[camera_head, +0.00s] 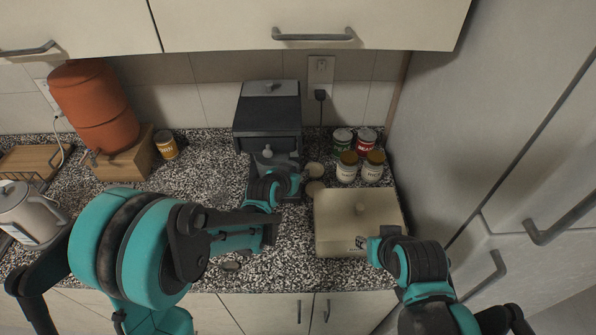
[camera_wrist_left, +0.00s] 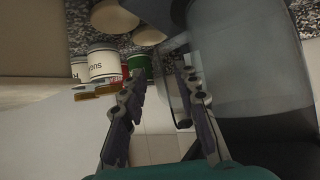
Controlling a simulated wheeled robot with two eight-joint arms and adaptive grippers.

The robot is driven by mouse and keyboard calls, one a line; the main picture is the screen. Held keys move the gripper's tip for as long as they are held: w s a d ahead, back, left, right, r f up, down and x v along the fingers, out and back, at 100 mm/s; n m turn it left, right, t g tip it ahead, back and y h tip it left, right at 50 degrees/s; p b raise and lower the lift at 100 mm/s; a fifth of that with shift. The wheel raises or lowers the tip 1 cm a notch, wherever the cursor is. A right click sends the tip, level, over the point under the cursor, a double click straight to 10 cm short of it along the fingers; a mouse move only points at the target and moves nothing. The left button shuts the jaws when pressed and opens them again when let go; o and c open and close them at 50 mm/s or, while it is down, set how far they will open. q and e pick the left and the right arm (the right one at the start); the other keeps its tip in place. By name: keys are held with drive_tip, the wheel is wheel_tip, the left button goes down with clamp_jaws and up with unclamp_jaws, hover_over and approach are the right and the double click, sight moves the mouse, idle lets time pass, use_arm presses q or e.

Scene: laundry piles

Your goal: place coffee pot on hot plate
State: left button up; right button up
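The coffee maker (camera_head: 268,112), a dark box-shaped machine, stands against the back wall. The coffee pot (camera_head: 278,158) is at its front, with its lid partly showing; the arm covers most of the rest. The hot plate is hidden. In the left wrist view, a large grey, see-through curved body, which looks like the pot (camera_wrist_left: 235,55), fills the right side. My left gripper (camera_head: 298,178) is beside the pot. In the wrist view its fingers (camera_wrist_left: 160,92) are apart, with no clear grip on anything. My right gripper (camera_head: 362,243) is over the beige box; its finger opening is unclear.
Several cans and jars (camera_head: 358,155) stand right of the coffee maker. The beige box (camera_head: 345,215) lies in front of them. An orange dispenser (camera_head: 93,105), a brown jar (camera_head: 165,145) and a kettle (camera_head: 30,212) stand left. Cabinets (camera_head: 310,20) hang above.

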use_arm(q)
drive_tip(key=p+v, duration=0.3)
drive_tip(key=v, duration=0.8)
drive_tip(key=s+a+r+n+g+y, duration=0.3)
drive_tip(key=s+a+n+y, duration=0.1)
drive_tip(key=s+a, duration=1.1)
drive_tip(key=s, duration=0.4)
drive_tip(key=shift+n+b, duration=0.3)
drive_tip(key=shift+s+a, duration=0.1)
drive_tip(key=shift+s, duration=0.05)
wheel_tip(320, 180, down, 7)
drive_tip(key=b, duration=0.7)
drive_tip(key=shift+f, duration=0.2)
